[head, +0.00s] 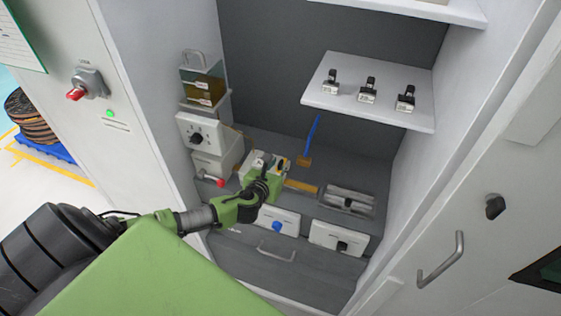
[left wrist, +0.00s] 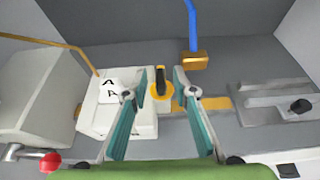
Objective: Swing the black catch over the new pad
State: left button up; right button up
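The black catch (left wrist: 161,80) shows in the left wrist view as a short dark lever standing on a yellow mount at the right side of a white block (left wrist: 142,125). White labels marked "A" (left wrist: 110,88) lie on top of this block. I cannot tell which part is the new pad. In the head view the white block (head: 250,160) is partly hidden by my left gripper (head: 268,178). In the left wrist view my left gripper (left wrist: 159,94) is open and empty, its teal fingers on either side of the catch in the picture; no contact shows. My right gripper is not in view.
A brass block on a blue strip (head: 305,161) stands behind the station. A grey slotted plate (head: 349,200) lies to the right. Panels with a blue knob (head: 277,226) and a black knob (head: 342,246) are in front. A white shelf (head: 390,112) overhangs at right; cabinet walls close both sides.

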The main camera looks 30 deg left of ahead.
pick_arm(q)
jog(key=shift+x, duration=0.95)
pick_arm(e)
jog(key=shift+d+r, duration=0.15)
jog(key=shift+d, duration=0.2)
pick_arm(q)
grip_shut()
